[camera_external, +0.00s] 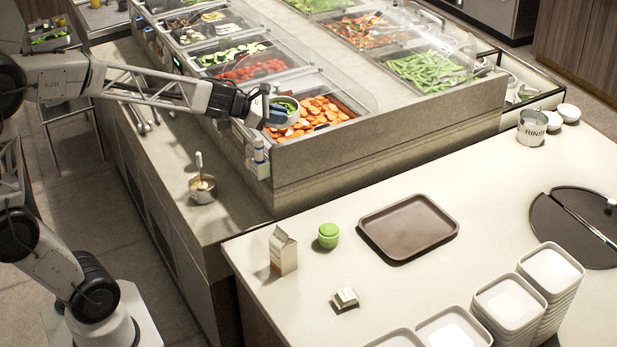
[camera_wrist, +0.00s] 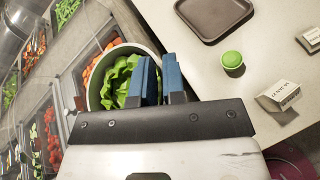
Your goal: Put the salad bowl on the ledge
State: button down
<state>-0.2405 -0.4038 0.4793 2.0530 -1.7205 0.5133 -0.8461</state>
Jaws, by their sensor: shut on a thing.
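The salad bowl (camera_wrist: 93,96) is light-walled and holds green leaves. My gripper (camera_wrist: 160,74) has its blue fingers close together at the bowl's right rim in the wrist view, shut on it. In the external view my gripper (camera_external: 275,113) holds the bowl (camera_external: 294,120) over the near end of the food wells, above the orange slices. The fingers and wrist partly hide the bowl there. The ledge (camera_external: 226,208) looks to be the pale strip along the front of the food bar, lower than the wells.
A small pot (camera_external: 202,194) with a utensil stands on the ledge. A clear guard (camera_external: 345,88) covers the wells. The near counter holds a brown tray (camera_external: 408,226), green cup (camera_external: 328,236), carton (camera_external: 283,251) and stacked square bowls (camera_external: 508,300). The ledge near its corner is clear.

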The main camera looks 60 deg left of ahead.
jog(key=s+a+f+n+y, duration=0.2)
jog(key=s+a+n+y, duration=0.4)
jog(key=s+a, duration=2.1)
notch_tip(320, 180, down, 27)
jog(key=s+d, duration=0.1)
jog(key=s, duration=0.1)
jog(key=shift+d, duration=0.4)
jog(key=shift+w+a+f, duration=0.1)
jog(key=shift+w, duration=0.1)
jog(key=w+a, duration=0.3)
jog(key=w, duration=0.1)
jog(key=w+a+f, duration=0.1)
jog(key=w+a, duration=0.6)
jog(key=shift+w+a+f, duration=0.15)
jog(key=shift+w+f, duration=0.1)
jog(key=shift+w, duration=0.15)
jog(key=shift+f, duration=1.75)
